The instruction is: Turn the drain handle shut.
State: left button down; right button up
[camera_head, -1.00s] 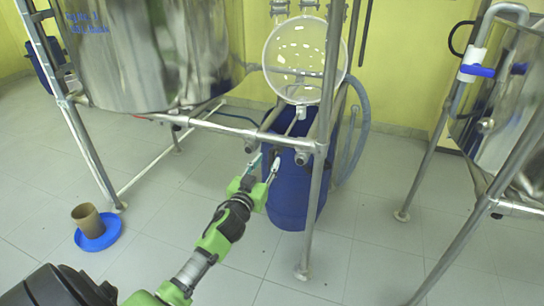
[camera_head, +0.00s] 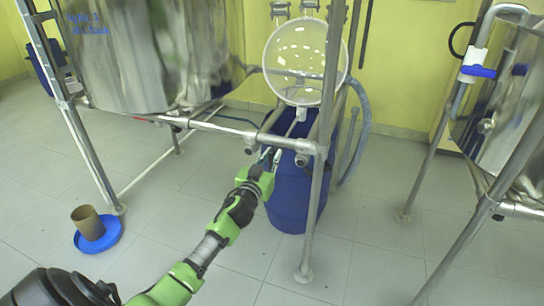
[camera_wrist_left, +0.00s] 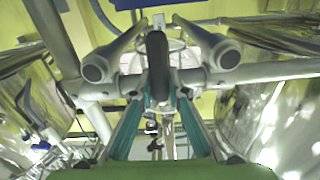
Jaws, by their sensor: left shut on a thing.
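The drain handle is a dark upright lever (camera_wrist_left: 157,62) in the middle of the left wrist view, between two round metal tube ends. In the head view it is too small and covered to make out clearly at the front of the metal frame. My left gripper (camera_head: 268,158) reaches up to the frame's lower bar from the left, above the blue barrel. In the left wrist view its two teal fingers (camera_wrist_left: 160,98) close in on both sides of the lever and are shut on it. My right gripper is not in view.
A blue barrel (camera_head: 290,197) stands under the frame, with a round clear vessel (camera_head: 300,60) above. The frame's upright post (camera_head: 319,185) is just right of my gripper. A brown cup (camera_head: 88,222) stands on a blue dish (camera_head: 112,236).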

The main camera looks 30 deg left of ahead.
pick_arm(q)
jog(key=shift+m, duration=0.3)
jog(key=shift+d+m, duration=0.15)
jog(key=shift+m, duration=0.35)
jog(key=m, duration=0.3)
jog(key=shift+w+d+f, duration=0.1)
jog(key=shift+d+f, duration=0.05)
jog(key=shift+d, duration=0.15)
jog(key=shift+w+d+f+m, duration=0.1)
jog(key=shift+d+f+m, duration=0.2)
jog(key=shift+m, duration=1.85)
jog(key=shift+s+d+f+m, duration=0.1)
jog(key=shift+f+m, duration=0.25)
jog(key=shift+m, duration=1.85)
jog(key=shift+w+d+f+m, duration=0.15)
jog(key=shift+f+m, duration=0.2)
jog(key=shift+m, duration=1.8)
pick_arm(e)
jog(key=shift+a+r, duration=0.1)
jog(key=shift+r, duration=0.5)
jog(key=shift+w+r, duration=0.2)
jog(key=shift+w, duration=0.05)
pick_arm(q)
jog(key=c, duration=2)
grip_release()
jog(key=shift+o, duration=0.2)
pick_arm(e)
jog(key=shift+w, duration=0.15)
